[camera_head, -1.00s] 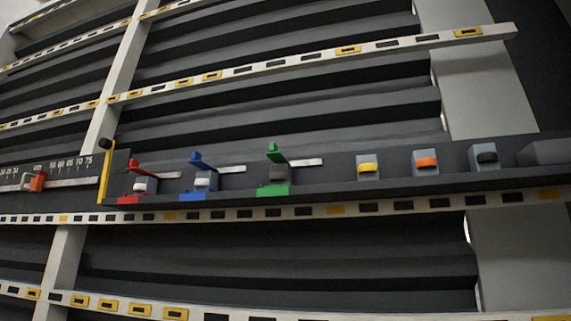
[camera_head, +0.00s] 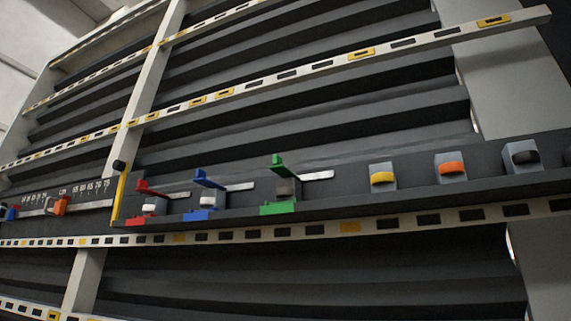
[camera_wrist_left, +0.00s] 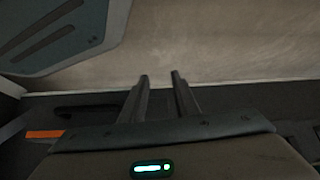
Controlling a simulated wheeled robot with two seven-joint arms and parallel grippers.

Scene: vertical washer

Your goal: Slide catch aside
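On the dark horizontal rail in the head view are a red catch (camera_head: 143,222), a blue catch (camera_head: 195,216) and a green catch (camera_head: 278,209). Each has a raised coloured lever and a pale bar reaching right. An orange slider (camera_head: 60,205) sits on the scale at the left. I cannot tell which of these is the task's catch. My left gripper (camera_wrist_left: 160,75) shows in the left wrist view, its two fingers apart with nothing between them. Neither gripper shows in the head view.
Blocks with yellow (camera_head: 382,177), orange (camera_head: 451,169) and black (camera_head: 525,156) tabs sit further right on the rail. A yellow upright with a black knob (camera_head: 119,166) stands left of the red catch. Slotted pale strips (camera_head: 285,232) cross the dark slatted panel.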

